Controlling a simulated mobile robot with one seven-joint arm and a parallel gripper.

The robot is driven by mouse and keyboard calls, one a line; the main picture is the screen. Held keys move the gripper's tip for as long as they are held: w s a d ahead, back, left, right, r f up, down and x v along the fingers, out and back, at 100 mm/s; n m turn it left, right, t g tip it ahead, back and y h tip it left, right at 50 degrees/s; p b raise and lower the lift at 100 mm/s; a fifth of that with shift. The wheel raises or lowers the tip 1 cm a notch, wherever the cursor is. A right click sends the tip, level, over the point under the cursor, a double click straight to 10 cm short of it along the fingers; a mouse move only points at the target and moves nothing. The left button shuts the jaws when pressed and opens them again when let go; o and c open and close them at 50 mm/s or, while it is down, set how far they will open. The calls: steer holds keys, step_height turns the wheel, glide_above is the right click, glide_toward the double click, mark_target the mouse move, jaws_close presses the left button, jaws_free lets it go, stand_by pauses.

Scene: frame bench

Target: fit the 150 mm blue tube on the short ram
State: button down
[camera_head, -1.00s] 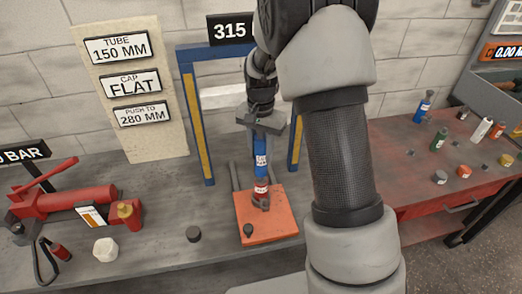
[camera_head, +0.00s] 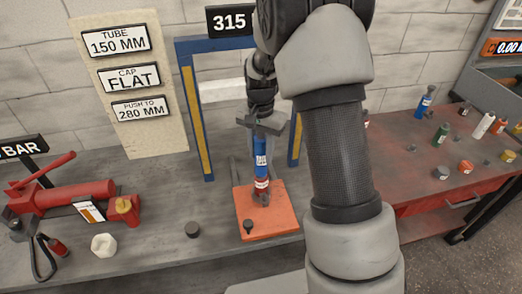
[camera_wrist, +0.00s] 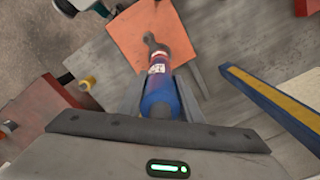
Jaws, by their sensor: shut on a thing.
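The blue tube (camera_head: 260,158) is upright, with a white label. My gripper (camera_head: 264,124) is shut on its upper end. The short red ram (camera_head: 261,190) stands below it on an orange plate (camera_head: 282,218), inside the blue frame. The tube's lower end meets the ram's top in line, with no clear gap; I cannot tell how far it is seated. In the wrist view the blue tube (camera_wrist: 160,98) reaches from my gripper (camera_wrist: 160,120) to the red ram (camera_wrist: 158,62).
The blue and yellow frame post (camera_head: 194,110) stands left of the tube, another to the right. A red pump (camera_head: 75,197) is at the left. A dark cap (camera_head: 193,230) and a white cap (camera_head: 104,245) lie in front. A red bench (camera_head: 400,180) holds bottles and caps.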

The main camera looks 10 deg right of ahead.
steer(key=shift+f, duration=0.2)
steer(key=c, duration=1.2)
jaws_free()
step_height(320, 180, up, 16)
steer(key=shift+r, duration=0.7)
